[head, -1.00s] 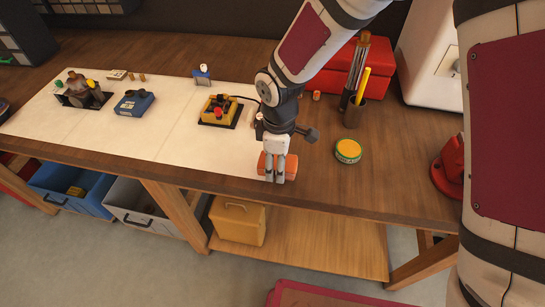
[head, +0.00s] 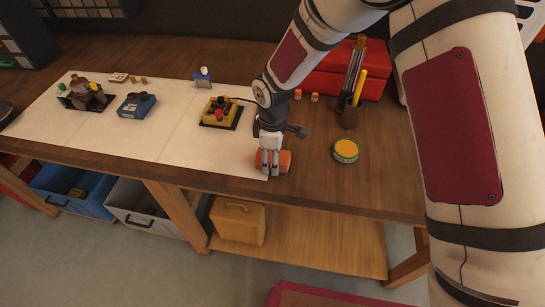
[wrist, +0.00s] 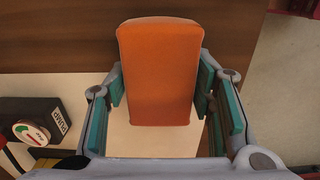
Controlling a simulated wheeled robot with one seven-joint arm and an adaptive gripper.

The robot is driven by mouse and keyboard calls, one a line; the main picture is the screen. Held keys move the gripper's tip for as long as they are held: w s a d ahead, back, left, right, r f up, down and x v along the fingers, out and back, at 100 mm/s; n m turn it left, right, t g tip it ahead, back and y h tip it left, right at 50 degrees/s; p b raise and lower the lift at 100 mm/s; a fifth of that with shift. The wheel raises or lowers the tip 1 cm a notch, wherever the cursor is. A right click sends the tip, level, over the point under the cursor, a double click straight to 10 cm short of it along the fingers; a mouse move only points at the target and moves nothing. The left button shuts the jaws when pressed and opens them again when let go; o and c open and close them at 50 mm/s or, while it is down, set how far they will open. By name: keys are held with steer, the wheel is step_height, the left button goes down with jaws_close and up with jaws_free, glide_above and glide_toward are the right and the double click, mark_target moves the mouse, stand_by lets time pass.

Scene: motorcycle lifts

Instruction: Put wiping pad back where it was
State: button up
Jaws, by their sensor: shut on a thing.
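The wiping pad is an orange block with rounded edges. In the head view the pad (head: 285,160) shows at the front right corner of the white sheet, partly hidden behind the fingers. My gripper (head: 269,172) points down at it near the table's front edge. In the wrist view the pad (wrist: 160,70) fills the space between the teal finger pads of my gripper (wrist: 162,100), which is shut on it. I cannot tell whether the pad touches the surface or hangs just above it.
A green and yellow tin (head: 345,151) stands to the right. A yellow control box (head: 219,112) with red knobs lies behind left on the white sheet (head: 180,135). A dark pen cup (head: 350,115) and red case (head: 335,75) stand behind right. Bare wood lies around the tin.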

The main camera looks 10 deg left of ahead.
steer(key=shift+f, duration=0.15)
steer(key=o, duration=1.2)
step_height(320, 180, up, 12)
steer(key=b, duration=0.2)
